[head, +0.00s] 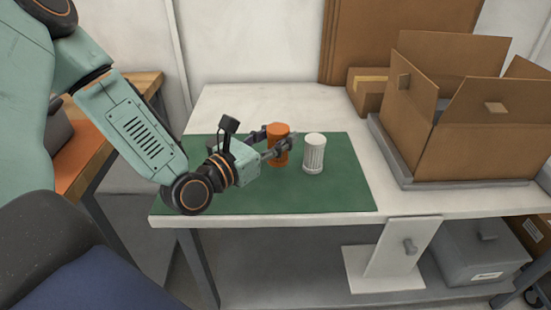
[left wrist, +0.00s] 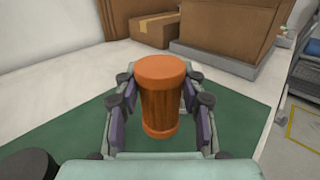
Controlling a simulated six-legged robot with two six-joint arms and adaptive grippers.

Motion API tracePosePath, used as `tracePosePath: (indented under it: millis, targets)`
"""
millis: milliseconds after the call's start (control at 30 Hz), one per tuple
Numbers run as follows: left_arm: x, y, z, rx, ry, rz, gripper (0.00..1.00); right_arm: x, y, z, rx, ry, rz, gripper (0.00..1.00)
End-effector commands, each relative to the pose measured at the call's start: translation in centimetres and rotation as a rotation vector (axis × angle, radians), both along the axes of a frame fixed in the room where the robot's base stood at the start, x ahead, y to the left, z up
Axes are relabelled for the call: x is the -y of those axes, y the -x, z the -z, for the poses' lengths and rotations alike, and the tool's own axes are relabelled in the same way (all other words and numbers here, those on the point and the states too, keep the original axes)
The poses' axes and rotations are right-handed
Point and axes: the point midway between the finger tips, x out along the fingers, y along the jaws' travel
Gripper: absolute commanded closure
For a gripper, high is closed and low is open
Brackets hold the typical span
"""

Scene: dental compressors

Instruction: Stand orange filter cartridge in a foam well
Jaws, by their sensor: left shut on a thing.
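The orange filter cartridge (head: 277,143) is upright over the green mat (head: 330,190) on the white table. My left gripper (head: 276,142) is shut on it, with a finger on each side. In the left wrist view the orange filter cartridge (left wrist: 160,95) stands between the two fingers of my left gripper (left wrist: 161,105). I cannot tell if its base touches the mat. A white ribbed cartridge (head: 314,154) stands upright on the mat just to its right. No foam well shows in either view. My right gripper is not in view.
A large open cardboard box (head: 465,135) stands on a grey tray (head: 385,145) at the table's right. A smaller taped box (head: 367,92) is behind it. The mat's right part and the table's back left are clear. A grey bin (head: 480,252) is on the lower shelf.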

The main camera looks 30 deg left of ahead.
Motion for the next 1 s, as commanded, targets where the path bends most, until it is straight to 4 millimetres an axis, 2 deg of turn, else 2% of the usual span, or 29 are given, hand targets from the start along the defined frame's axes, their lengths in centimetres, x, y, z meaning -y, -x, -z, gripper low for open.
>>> tracePosePath:
  millis: [167,367,567,600,867,1000]
  targets:
    - [0.0,-0.1,1.3,0.0,-0.002,0.002,0.92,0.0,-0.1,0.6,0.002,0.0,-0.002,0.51]
    - [-0.1,-0.2,4.0,0.0,-0.002,0.004,0.92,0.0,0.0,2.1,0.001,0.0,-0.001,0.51]
    - [-0.3,-0.3,4.0,0.003,0.001,0.002,0.92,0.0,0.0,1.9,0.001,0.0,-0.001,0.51]
    - [-0.3,-0.3,4.0,0.003,0.001,0.002,0.59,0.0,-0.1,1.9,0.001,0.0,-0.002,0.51]
    - [-0.3,-0.2,4.0,0.002,-0.001,0.003,0.37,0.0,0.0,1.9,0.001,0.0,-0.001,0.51]
    - [-0.3,-0.2,4.0,0.002,-0.001,0.002,0.37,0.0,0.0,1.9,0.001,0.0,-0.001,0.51]
